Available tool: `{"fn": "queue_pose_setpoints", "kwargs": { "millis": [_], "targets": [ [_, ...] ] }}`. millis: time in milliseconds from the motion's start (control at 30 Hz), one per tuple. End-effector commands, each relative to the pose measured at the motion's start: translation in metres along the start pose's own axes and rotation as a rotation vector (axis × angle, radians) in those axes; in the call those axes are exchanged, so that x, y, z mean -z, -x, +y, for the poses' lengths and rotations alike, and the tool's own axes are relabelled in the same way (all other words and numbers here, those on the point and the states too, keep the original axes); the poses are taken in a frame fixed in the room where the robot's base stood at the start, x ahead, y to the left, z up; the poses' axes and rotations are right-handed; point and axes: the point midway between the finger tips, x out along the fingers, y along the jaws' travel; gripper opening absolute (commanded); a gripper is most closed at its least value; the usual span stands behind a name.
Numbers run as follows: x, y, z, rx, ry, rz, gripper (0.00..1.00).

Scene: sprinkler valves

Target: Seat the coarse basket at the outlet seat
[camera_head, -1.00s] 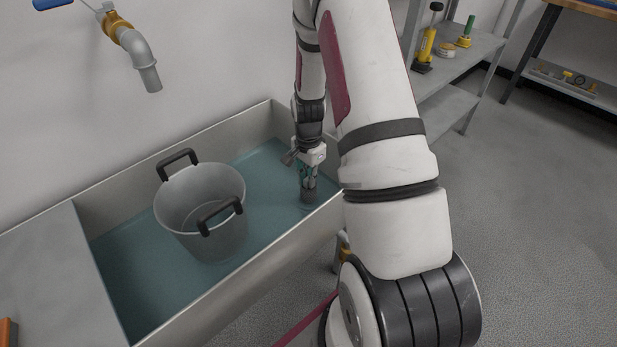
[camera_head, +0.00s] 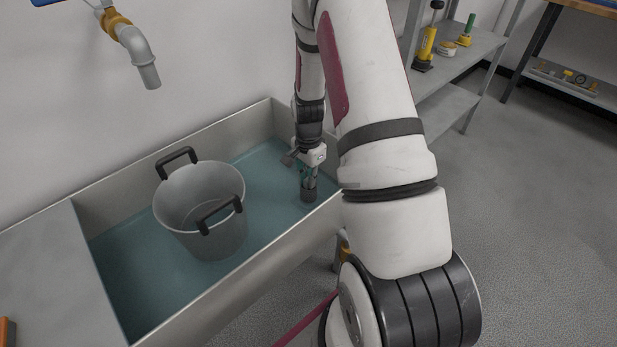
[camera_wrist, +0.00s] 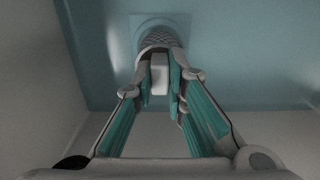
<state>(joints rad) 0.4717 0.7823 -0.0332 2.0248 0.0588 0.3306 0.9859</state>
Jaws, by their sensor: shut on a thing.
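The coarse basket is a grey mesh piece (camera_wrist: 160,40), seen beyond my fingertips in the wrist view. In the head view it is a small dark grey cylinder (camera_head: 308,195) under my gripper (camera_head: 309,178), near the right end of the water-filled trough. My gripper (camera_wrist: 160,80) is shut on the basket's pale block-like grip. A square, paler plate (camera_wrist: 142,20) lies around or beneath the basket at the trough floor, likely the outlet seat. I cannot tell whether the basket touches it. The outlet opening is hidden.
A grey bucket (camera_head: 182,195) with two black handles stands in the trough (camera_head: 290,245), left of my gripper. The trough's walls are close on the right. A wall tap (camera_head: 135,50) hangs at upper left. A shelf (camera_head: 465,55) with several small items stands at upper right.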

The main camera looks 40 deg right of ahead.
Motion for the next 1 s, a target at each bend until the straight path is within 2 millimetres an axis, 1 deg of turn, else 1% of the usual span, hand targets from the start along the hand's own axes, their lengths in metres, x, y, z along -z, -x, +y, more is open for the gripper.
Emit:
{"fn": "queue_pose_setpoints", "kwargs": {
  "millis": [667,700,800,1000],
  "targets": [
    [0.000,-0.016,0.000,0.000,0.000,0.000,0.00],
    [0.000,-0.016,0.000,0.001,0.000,0.000,0.17],
    [0.000,-0.015,0.000,0.001,0.000,0.000,0.36],
    [0.000,-0.015,0.000,0.000,0.000,0.000,0.36]
  ]
}}
